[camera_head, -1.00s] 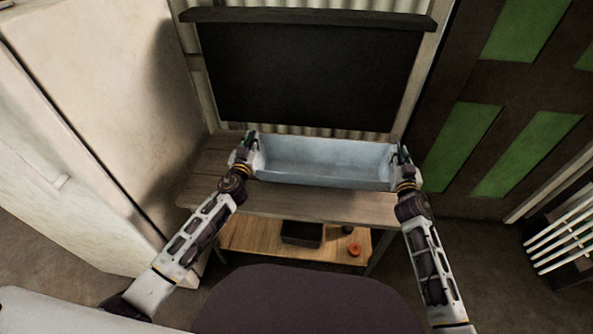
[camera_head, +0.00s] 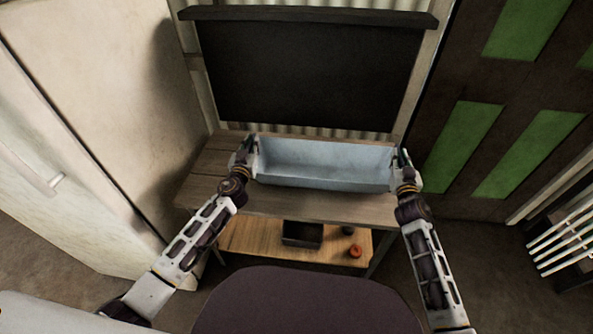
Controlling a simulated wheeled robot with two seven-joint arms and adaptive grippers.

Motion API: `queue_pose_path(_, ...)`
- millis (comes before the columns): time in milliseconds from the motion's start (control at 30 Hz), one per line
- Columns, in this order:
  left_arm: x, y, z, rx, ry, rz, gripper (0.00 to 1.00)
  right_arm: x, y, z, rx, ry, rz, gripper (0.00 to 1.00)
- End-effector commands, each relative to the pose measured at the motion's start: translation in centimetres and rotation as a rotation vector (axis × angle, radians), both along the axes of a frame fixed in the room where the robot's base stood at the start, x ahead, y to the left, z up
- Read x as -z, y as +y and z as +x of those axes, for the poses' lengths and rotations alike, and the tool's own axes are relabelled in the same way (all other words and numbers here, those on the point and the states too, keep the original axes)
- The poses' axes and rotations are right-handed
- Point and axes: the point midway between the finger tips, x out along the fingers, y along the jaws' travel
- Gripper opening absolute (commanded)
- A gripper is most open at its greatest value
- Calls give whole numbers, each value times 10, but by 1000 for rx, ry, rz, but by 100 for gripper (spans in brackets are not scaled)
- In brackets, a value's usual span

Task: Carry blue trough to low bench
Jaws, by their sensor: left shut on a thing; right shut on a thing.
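The blue trough (camera_head: 325,181) is a long, pale blue open box in the middle of the head view. It looks level and empty. My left gripper (camera_head: 252,153) is shut on its left end, and my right gripper (camera_head: 401,165) is shut on its right end. The trough is over a wooden bench (camera_head: 206,189) with a lower shelf. I cannot tell whether its underside touches the bench top, as its body hides that part.
On the lower shelf (camera_head: 257,242) are a dark tray (camera_head: 302,233), an orange round thing (camera_head: 355,251) and a small dark thing (camera_head: 347,230). A dark board (camera_head: 310,75) stands behind the bench. A pale cabinet (camera_head: 110,110) is at left, a green-panelled door (camera_head: 465,140) at right.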

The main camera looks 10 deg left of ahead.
Motion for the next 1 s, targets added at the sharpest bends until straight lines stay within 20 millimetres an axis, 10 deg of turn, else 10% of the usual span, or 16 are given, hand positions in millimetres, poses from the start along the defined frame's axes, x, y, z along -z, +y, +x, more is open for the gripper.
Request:
queue_pose_path(900,15,1,0,-1,-3,0,0,15,0,0,1,-3,0,0)
queue_pose_path(1000,16,1,0,-1,0,0,28,16,-1,0,1,0,0,28)
